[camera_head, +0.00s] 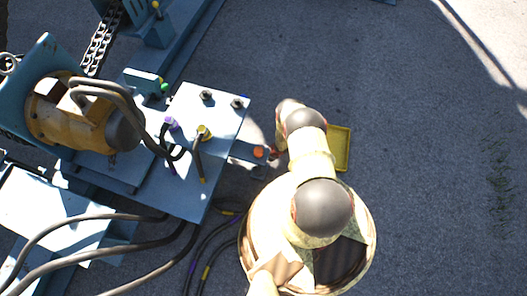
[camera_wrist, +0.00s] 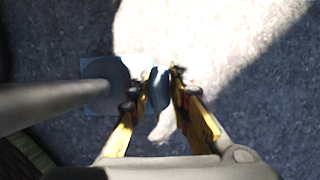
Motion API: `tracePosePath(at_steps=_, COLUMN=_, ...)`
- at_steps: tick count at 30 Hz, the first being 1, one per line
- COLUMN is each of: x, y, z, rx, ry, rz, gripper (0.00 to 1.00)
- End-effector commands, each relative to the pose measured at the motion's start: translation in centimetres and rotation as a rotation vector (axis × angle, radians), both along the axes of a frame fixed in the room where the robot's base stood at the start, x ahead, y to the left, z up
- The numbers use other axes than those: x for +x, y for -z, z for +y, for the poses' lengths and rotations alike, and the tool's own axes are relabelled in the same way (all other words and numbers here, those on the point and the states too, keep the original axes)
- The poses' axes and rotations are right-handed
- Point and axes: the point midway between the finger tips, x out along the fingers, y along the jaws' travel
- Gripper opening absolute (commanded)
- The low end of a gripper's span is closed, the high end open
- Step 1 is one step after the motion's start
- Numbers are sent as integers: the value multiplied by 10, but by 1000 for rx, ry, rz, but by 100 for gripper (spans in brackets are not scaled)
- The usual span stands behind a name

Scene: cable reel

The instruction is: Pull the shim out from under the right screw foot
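In the wrist view, a grey round screw foot (camera_wrist: 108,76) on a thick grey rod stands over a flat blue square plate (camera_wrist: 92,67), which looks like the shim. Its edges show around the foot. My gripper (camera_wrist: 158,84) has its two yellow-and-black fingers to the right of the foot. A narrow blue upright piece (camera_wrist: 158,92) is between the fingertips. I cannot tell whether it is joined to the plate or whether both fingers touch it. In the head view, my arm covers most of the gripper, beside a blue bracket (camera_head: 245,151) with an orange end.
The blue machine (camera_head: 205,112) with a yellow motor (camera_head: 70,115) fills the left side. Dark cables (camera_head: 205,250) run along the floor close to my arm. A yellow tray (camera_head: 341,148) lies just right of the arm. The grey floor (camera_head: 430,150) farther right is clear.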

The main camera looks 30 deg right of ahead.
Motion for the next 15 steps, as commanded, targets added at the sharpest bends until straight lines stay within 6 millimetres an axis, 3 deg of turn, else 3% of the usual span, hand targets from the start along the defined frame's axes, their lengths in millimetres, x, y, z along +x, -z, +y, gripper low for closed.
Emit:
tracePosePath(at_steps=3, x=0, y=0, z=0, rx=0, ry=0, rz=0, gripper=20)
tracePosePath(at_steps=15, x=0, y=0, z=0, rx=0, ry=0, rz=0, gripper=0)
